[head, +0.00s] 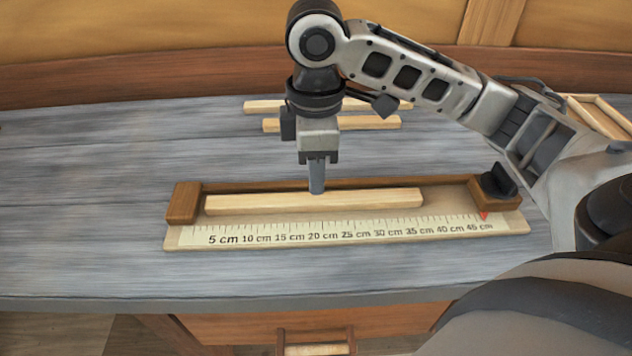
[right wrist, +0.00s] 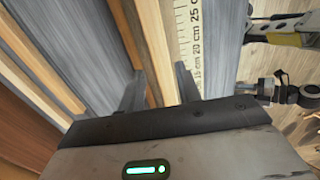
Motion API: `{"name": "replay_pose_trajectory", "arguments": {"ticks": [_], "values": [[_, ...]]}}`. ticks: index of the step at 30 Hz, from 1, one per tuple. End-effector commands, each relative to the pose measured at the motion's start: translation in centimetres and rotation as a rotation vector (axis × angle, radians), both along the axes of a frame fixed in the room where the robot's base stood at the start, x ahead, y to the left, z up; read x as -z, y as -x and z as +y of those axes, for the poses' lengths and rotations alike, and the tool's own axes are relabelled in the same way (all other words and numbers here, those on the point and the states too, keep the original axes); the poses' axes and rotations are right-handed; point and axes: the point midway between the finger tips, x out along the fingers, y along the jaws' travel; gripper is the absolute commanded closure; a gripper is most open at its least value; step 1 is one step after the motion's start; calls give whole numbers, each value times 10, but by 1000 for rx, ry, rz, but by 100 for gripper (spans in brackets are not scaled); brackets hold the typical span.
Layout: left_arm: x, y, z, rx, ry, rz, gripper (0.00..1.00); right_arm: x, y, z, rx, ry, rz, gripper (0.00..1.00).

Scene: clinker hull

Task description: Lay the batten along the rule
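The pale batten (head: 260,202) lies lengthwise on the board, parallel to the rule (head: 330,232), between the rule and the brown rear fence (head: 385,183). Its left end is close to the left block (head: 183,203); its right end stops well short of the right block. My right gripper (head: 317,191) points down over the batten's middle. In the right wrist view its fingers (right wrist: 160,75) stand apart, one to each side of the batten (right wrist: 152,35), with narrow gaps. In the head view the fingertip ends about at the batten's top, seemingly not gripping.
A red mark (head: 484,216) sits near the rule's right end, below a black knob (head: 498,182) on the right block. Loose pale strips (head: 365,123) lie behind the board. A wooden frame (head: 600,115) stands at back right. The grey bench (head: 90,190) is clear at left.

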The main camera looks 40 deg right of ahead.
Motion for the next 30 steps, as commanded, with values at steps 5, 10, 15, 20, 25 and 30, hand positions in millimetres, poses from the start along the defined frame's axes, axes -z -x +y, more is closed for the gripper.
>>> {"name": "replay_pose_trajectory", "arguments": {"ticks": [5,10,15,20,25,30], "values": [[-8,1,1,-1,-4,2,64,-42,-1,0,0,0,-4,66],[-5,4,4,-5,-12,17,64,-63,-1,0,1,1,-1,66],[-5,3,4,-9,-9,17,64,-68,0,0,1,0,1,66],[-7,-1,3,-13,-6,7,64,-68,0,0,1,0,2,66],[-8,-2,3,-13,-6,4,64,-68,0,0,1,-1,2,66],[-8,-2,4,-13,-6,4,64,-68,0,1,1,-1,2,66]]}}
